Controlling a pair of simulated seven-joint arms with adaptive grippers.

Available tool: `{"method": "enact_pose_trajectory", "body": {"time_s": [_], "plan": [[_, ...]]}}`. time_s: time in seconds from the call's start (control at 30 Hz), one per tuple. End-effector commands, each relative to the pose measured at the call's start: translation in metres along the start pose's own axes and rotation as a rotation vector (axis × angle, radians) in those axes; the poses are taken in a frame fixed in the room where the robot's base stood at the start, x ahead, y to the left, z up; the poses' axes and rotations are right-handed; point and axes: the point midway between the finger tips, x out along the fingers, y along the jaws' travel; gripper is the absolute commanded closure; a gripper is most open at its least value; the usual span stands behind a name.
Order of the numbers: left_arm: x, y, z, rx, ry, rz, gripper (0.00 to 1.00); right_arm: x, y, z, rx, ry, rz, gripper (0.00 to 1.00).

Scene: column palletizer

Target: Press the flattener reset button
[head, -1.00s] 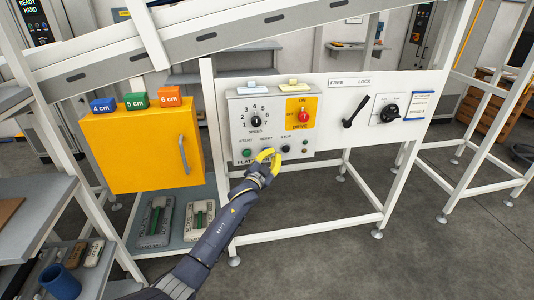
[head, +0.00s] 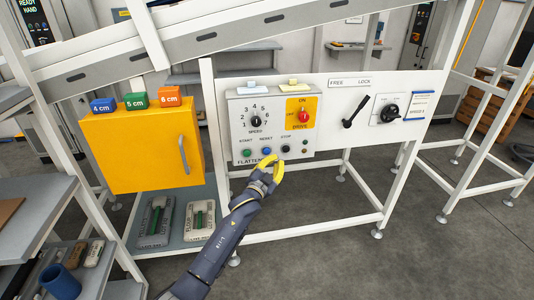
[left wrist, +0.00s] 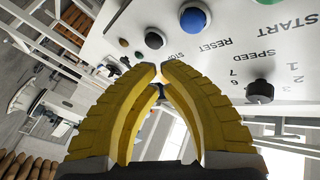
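The flattener panel (head: 240,135) is a light box with START, RESET and STOP labels. The RESET button (head: 266,151) is blue and round, between the green START button (head: 246,153) and the black STOP button (head: 285,149). My left gripper (head: 276,161), with yellow curved fingers, is just below and right of the RESET button, apart from it. In the left wrist view the fingertips (left wrist: 160,69) meet with nothing held. There the blue RESET button (left wrist: 194,18) lies up and right of the tips, and the black STOP button (left wrist: 155,40) just above them. My right gripper is out of view.
A speed knob (head: 256,121) and a red drive switch (head: 303,117) sit above the buttons. A black lever (head: 355,111) is to the right. A yellow cabinet (head: 140,150) stands left. Below the panel is an open white frame (head: 310,235).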

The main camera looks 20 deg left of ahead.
Motion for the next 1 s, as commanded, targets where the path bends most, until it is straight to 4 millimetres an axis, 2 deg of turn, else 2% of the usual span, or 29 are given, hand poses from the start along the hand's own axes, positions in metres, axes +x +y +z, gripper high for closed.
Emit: {"method": "enact_pose_trajectory", "body": {"time_s": [0.23,1.0], "plan": [[-0.0092,0.0047,-0.0044,0.0,-0.001,0.0,1.0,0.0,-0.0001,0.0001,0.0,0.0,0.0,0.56],[-0.0097,0.0049,-0.0047,-0.002,-0.001,0.0,1.0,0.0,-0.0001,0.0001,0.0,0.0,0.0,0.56]]}}
